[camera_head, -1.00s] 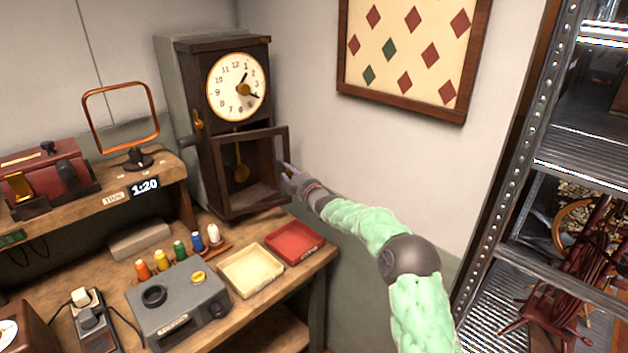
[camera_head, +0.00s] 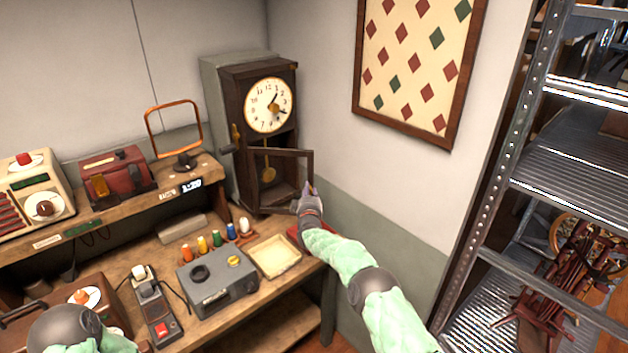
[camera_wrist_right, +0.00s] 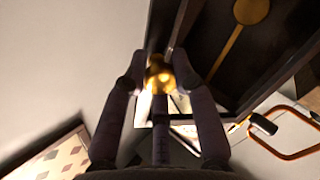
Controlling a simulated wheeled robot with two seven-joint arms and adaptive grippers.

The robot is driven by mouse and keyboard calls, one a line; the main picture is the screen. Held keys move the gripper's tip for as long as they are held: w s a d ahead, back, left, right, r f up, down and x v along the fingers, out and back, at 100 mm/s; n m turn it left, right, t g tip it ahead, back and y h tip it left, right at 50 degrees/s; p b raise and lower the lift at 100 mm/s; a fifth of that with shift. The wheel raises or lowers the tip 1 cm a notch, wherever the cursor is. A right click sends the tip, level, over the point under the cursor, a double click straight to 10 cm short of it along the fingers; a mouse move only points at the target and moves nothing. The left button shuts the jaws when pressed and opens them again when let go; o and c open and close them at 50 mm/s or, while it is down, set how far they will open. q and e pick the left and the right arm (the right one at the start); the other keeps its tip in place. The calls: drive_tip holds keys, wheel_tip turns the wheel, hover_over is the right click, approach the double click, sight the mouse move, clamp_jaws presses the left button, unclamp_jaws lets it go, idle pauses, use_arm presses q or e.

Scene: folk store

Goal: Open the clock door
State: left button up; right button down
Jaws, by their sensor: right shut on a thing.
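The clock (camera_head: 232,105) is a dark wooden case with a cream dial, standing at the back corner of the bench. Its lower door (camera_head: 282,153) is a dark frame, swung partly out from the case. The brass pendulum (camera_head: 268,174) shows through it and also appears in the right wrist view (camera_wrist_right: 250,10). My right gripper (camera_head: 309,190) is at the door's free right edge. In the right wrist view, its fingers (camera_wrist_right: 160,82) are shut on a brass knob (camera_wrist_right: 158,70) on the door. My left gripper is out of frame; only part of my left arm shows at lower left.
The bench holds a grey box (camera_head: 215,283), several coloured spools, a cream tray (camera_head: 291,266) and a red tray (camera_head: 293,232) partly behind my right arm. A metal shelf (camera_head: 490,190) stands at right. A diamond-patterned picture (camera_head: 410,70) hangs on the wall.

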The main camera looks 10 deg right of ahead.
drive_tip(key=s+a+m+g+h+p, duration=0.3)
drive_tip(key=s+a+m+h+p, duration=0.1)
drive_tip(key=s+a+h, duration=0.3)
drive_tip(key=shift+s+a+m+g+h+p, duration=0.15)
drive_tip(key=shift+s+m+g+h+p, duration=0.3)
drive_tip(key=shift+m, duration=0.35)
drive_tip(key=c, duration=1)
unclamp_jaws()
drive_tip(key=v, duration=1.2)
drive_tip(key=shift+s, duration=0.1)
drive_tip(key=shift+f, duration=0.1)
